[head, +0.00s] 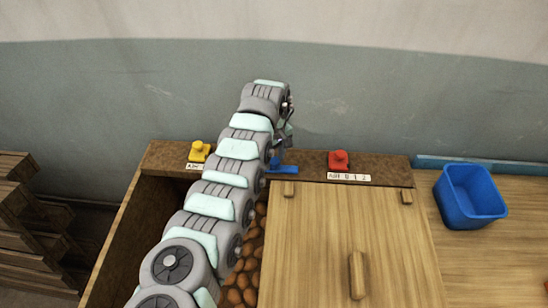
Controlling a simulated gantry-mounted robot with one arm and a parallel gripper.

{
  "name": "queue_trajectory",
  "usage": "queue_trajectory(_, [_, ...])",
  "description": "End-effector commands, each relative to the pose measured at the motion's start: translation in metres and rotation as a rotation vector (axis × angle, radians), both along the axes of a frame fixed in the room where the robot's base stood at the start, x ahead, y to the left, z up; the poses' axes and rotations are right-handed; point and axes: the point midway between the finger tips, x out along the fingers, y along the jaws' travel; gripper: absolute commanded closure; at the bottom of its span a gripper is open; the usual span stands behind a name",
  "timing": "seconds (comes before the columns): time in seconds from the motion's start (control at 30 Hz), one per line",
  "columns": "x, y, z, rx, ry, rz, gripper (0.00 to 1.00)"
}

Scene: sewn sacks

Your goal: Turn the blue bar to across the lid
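The blue bar (284,169) lies on the brown rear rail, just behind the far left corner of the wooden lid (325,240). It points left to right, along the lid's back edge. A blue upright part (277,156) rises at its left end. My gripper (281,147) is right above that part at the back of the box. My arm hides part of the bar's left end. The fingers are small and partly hidden, so I cannot tell whether they are open, or touch the bar.
A yellow knob (199,151) and a red knob (339,160) stand on the rail (310,161) with labels. Several brown round things (242,287) lie in the open left part of the box. A blue bin (469,196) stands at right.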

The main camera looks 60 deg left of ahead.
Motion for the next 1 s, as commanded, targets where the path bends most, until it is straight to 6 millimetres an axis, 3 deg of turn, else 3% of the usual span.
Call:
queue_trajectory(0.57, [0.0000,0.0000,0.0002,0.000,0.000,0.000,1.00])
queue_trajectory(1.0, [-0.0001,0.0001,0.0004,0.000,0.000,0.000,1.00])
